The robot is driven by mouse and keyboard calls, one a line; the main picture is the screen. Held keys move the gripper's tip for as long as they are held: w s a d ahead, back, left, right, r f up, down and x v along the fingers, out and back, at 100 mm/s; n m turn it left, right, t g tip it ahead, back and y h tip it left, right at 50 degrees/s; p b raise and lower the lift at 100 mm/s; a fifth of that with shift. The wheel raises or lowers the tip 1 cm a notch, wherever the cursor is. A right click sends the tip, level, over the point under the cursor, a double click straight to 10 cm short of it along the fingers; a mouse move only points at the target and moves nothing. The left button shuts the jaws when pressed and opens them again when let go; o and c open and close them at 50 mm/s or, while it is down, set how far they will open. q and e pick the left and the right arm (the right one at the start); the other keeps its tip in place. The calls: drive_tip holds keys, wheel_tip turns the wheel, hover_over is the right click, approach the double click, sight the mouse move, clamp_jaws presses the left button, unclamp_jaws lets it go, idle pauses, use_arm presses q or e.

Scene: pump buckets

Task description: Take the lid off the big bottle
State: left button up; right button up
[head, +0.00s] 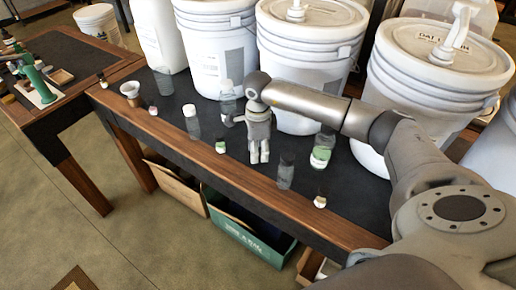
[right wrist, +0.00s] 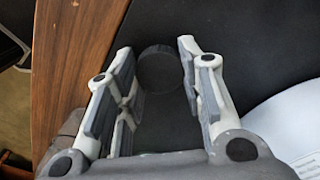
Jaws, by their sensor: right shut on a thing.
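My right gripper (head: 259,152) points down over the dark table top, between the clear bottles. In the right wrist view its fingers (right wrist: 157,72) are closed on a round dark lid (right wrist: 160,68); no bottle shows clearly under it. A clear bottle with a green label (head: 322,150) stands upright to the right of the gripper, apart from it. Another clear bottle (head: 227,92) stands behind and left of the gripper, beside a bucket. I cannot tell which one the lid belongs to. My left gripper is not in view.
Large white buckets, one with a pump (head: 447,50), line the table's back. Smaller bottles stand near the front: a clear one (head: 191,122), a green-labelled one (head: 221,146), a dark clear one (head: 286,171) and a small white-capped one (head: 320,201). The wooden front edge (head: 270,189) is close.

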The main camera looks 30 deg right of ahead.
drive_tip(key=shift+f, duration=0.1)
drive_tip(key=o, duration=1.1)
